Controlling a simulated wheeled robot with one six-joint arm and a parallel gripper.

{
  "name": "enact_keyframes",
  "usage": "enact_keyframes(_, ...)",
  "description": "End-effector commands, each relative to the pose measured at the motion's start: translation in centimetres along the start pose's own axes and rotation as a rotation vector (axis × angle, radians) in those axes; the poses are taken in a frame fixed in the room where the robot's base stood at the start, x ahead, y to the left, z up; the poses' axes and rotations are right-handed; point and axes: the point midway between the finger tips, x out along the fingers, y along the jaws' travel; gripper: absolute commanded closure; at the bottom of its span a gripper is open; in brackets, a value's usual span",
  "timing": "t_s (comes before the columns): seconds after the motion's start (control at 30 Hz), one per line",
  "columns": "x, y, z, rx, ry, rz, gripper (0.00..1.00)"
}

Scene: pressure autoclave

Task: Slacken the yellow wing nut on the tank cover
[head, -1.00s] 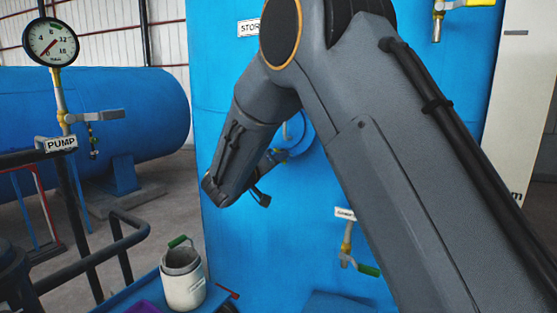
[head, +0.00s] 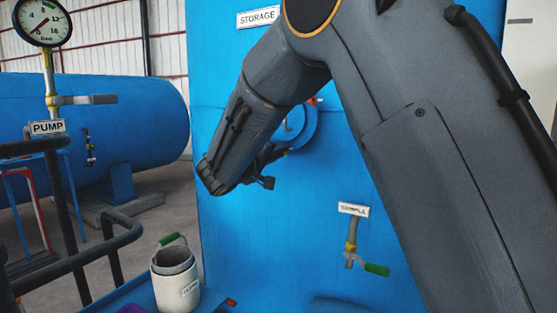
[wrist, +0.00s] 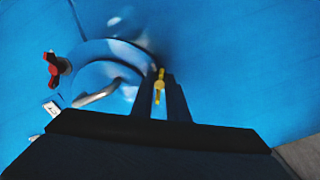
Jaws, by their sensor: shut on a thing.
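In the wrist view, the yellow wing nut (wrist: 160,85) sits at the rim of the round blue tank cover (wrist: 97,52). My gripper (wrist: 161,88) has its two dark fingers on either side of the wing nut and is shut on it. In the head view, the cover (head: 298,128) shows only in part behind my arm. My gripper (head: 264,166) reaches its lower left side there, and the wing nut is hidden.
In the head view, a green-handled tap (head: 352,255) is below right, and a white can (head: 176,281) stands on a blue surface at lower left.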

Motion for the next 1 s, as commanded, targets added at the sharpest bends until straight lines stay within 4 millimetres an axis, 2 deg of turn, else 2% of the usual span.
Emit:
enact_keyframes(0.33,0.0,-0.1,0.1,-0.008,-0.002,-0.002,1.0)
enact_keyframes(0.37,0.0,-0.1,0.1,-0.008,-0.002,-0.002,0.81)
enact_keyframes(0.4,0.0,-0.1,0.1,-0.007,-0.002,-0.002,0.78)
enact_keyframes(0.7,-0.2,0.0,0.0,-0.006,0.0,-0.001,0.78)
enact_keyframes(0.87,-1.8,-0.2,0.0,-0.006,0.002,-0.001,0.78)
enact_keyframes(1.0,-4.2,-0.3,0.0,-0.006,0.002,-0.002,0.78)
